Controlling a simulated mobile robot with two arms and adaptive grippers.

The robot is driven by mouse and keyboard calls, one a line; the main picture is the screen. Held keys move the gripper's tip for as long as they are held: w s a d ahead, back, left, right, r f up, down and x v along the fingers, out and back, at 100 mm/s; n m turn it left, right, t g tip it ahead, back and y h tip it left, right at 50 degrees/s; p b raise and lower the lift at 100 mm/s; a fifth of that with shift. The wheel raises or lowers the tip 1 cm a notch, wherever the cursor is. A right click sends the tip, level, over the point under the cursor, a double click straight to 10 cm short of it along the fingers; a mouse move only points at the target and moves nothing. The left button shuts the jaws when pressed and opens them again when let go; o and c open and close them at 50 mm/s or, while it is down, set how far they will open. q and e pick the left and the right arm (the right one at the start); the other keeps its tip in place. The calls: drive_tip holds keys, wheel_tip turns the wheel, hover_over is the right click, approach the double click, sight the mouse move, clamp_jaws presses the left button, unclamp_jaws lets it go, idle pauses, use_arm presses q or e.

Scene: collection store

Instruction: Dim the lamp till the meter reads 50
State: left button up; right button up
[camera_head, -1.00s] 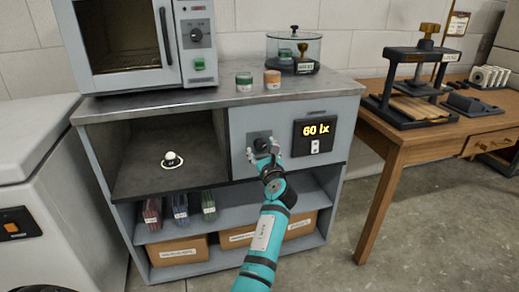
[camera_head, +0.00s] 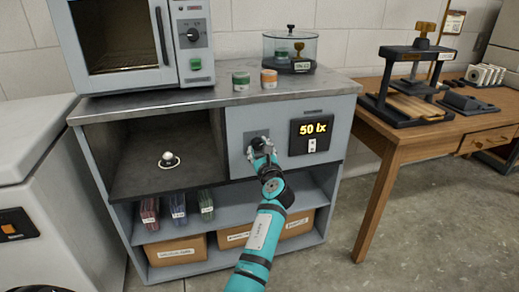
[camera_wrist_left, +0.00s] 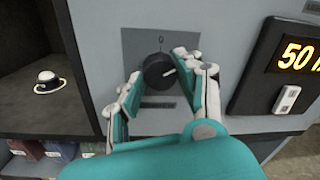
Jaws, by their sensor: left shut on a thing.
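The meter (camera_head: 311,133) on the cabinet front reads "50 lx" in yellow digits on a black panel. It also shows, cut off at the right edge, in the left wrist view (camera_wrist_left: 290,62). The black dimmer knob (camera_wrist_left: 157,71) sits on a grey plate left of the meter, its white pointer line turned to the right. My left gripper (camera_head: 262,149) is at the knob, its fingers (camera_wrist_left: 158,85) shut on either side of it. The lamp (camera_head: 168,160) stands in the open dark compartment left of the knob. My right gripper is in neither view.
A wooden table (camera_head: 430,135) with a press stands at the right. The floor before it is clear.

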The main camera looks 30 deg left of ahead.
use_arm(q)
drive_tip(key=shift+n, duration=0.3)
drive_tip(key=o, duration=1.1)
drive_tip(key=shift+o, duration=0.2)
drive_tip(key=shift+s+d, duration=0.2)
drive_tip(key=shift+d, duration=0.05)
drive_tip(key=v, duration=0.7)
